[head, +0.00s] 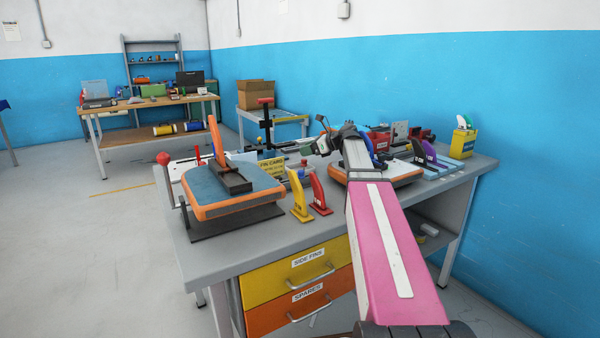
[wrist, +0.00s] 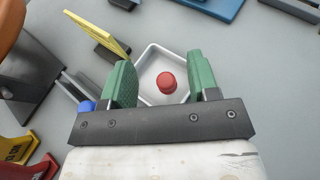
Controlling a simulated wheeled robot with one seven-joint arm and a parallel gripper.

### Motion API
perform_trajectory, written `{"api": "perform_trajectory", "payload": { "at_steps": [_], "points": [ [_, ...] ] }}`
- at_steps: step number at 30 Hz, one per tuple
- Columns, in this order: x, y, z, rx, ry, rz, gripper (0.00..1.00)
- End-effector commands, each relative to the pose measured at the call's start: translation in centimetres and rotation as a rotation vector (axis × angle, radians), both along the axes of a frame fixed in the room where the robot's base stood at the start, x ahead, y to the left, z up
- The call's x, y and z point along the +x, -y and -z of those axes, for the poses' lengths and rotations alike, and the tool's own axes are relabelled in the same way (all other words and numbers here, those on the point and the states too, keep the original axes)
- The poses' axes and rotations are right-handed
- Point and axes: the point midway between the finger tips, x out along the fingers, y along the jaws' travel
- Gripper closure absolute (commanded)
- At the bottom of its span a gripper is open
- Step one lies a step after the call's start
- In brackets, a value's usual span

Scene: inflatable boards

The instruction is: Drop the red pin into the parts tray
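In the wrist view the red pin (wrist: 167,82) shows as a round red cap inside the outline of the white six-sided parts tray (wrist: 146,60). It seems to stand or lie in the tray; its lower part is hidden. My gripper (wrist: 162,82) is open, with one green finger to each side of the pin and a gap to both. The fingers overlap the tray's sides in the picture; I cannot tell their height above it. In the head view my gripper (head: 325,142) is over the workbench, small and partly hidden by my arm.
A yellow sign (wrist: 98,30) stands just left of the tray. Yellow (head: 300,198) and red (head: 319,196) fins stand at the bench's front edge. An orange-edged board (head: 232,196) is at left. Purple and black fins and a yellow box (head: 464,142) are at right.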

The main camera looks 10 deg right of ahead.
Motion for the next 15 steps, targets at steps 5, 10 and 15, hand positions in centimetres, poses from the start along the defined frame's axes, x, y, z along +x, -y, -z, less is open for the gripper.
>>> {"api": "perform_trajectory", "payload": {
  "at_steps": [5,10,15],
  "points": [
    [0.0,0.0,0.0,0.000,0.000,0.000,0.44],
    [0.0,0.0,-0.3,0.000,0.000,0.000,0.44],
    [0.0,0.0,-1.9,-0.001,0.002,0.000,0.44]
  ]
}}
